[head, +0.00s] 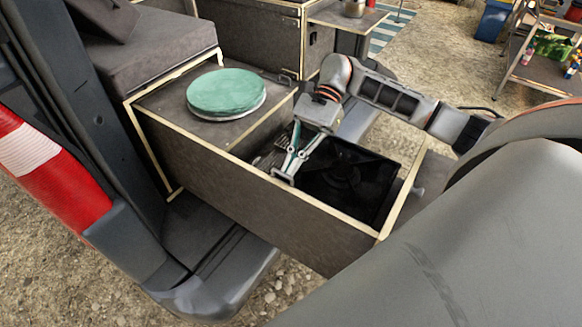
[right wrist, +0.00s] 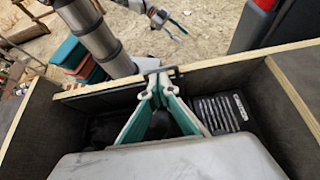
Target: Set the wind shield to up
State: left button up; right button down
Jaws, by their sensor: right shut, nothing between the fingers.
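A black camping stove (head: 345,180) with a round burner sits inside the open box; it shows partly behind my fingers in the right wrist view (right wrist: 98,132). I cannot make out a raised wind shield on it, nor tell its position. My right gripper (head: 285,175) is shut and empty, its fingertips down at the box's near wall beside the stove. In the right wrist view the fingertips (right wrist: 154,76) meet close to the wooden rim. My left gripper (right wrist: 178,28) shows small beyond the box in the right wrist view; its jaw state is unclear.
The wood-edged box (head: 245,190) walls in the stove closely. A round green-topped cushion or lid (head: 226,92) lies on the left part. A slotted black panel (right wrist: 220,113) is beside the stove.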

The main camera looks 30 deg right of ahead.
pick_arm(q)
notch_tip(320, 180, down, 8)
jog(key=b, duration=0.8)
jog(key=shift+s+d+f, duration=0.15)
jog(key=shift+s+f, duration=0.05)
pick_arm(e)
notch_tip(320, 180, up, 13)
jog(key=shift+f, duration=0.15)
pick_arm(q)
jog(key=shift+s+f, duration=0.1)
jog(key=shift+f, duration=0.1)
